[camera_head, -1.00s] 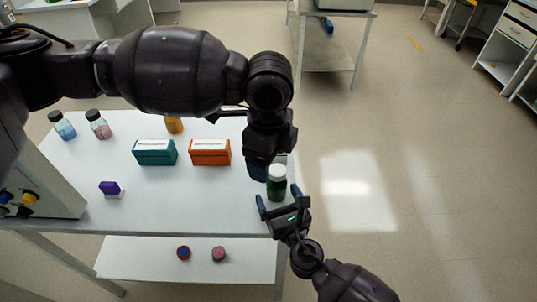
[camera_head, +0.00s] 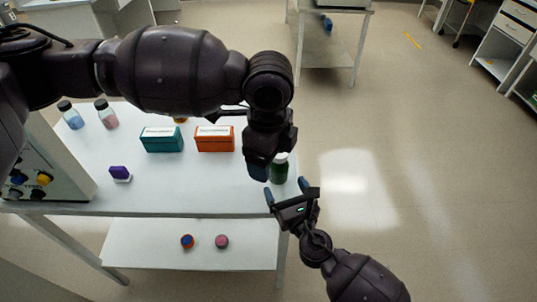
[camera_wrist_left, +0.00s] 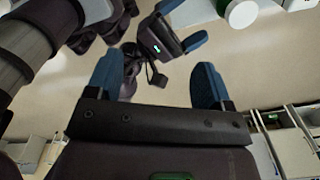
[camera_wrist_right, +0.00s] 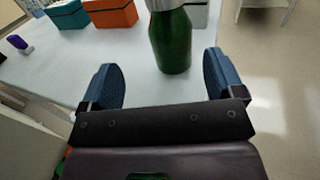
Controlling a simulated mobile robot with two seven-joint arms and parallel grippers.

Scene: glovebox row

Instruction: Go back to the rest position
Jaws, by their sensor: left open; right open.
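My left gripper (camera_head: 258,172) hangs over the table's right end in the head view, partly hidden by its own arm. Its blue fingers stand apart and empty in the left wrist view (camera_wrist_left: 155,80). My right gripper (camera_head: 286,188) is at the table's front right corner, fingers apart with nothing between them. A green bottle with a white cap (camera_head: 280,170) stands upright on the table just beyond the right fingertips, partly hidden by the left gripper. It also shows ahead of the open fingers in the right wrist view (camera_wrist_right: 172,42).
The white table (camera_head: 200,190) bears a teal box (camera_head: 161,140), an orange box (camera_head: 214,139), a purple item (camera_head: 120,173) and two dark-capped bottles at left. Two small round items lie on the lower shelf (camera_head: 135,240). Open floor (camera_head: 400,190) lies right of the table.

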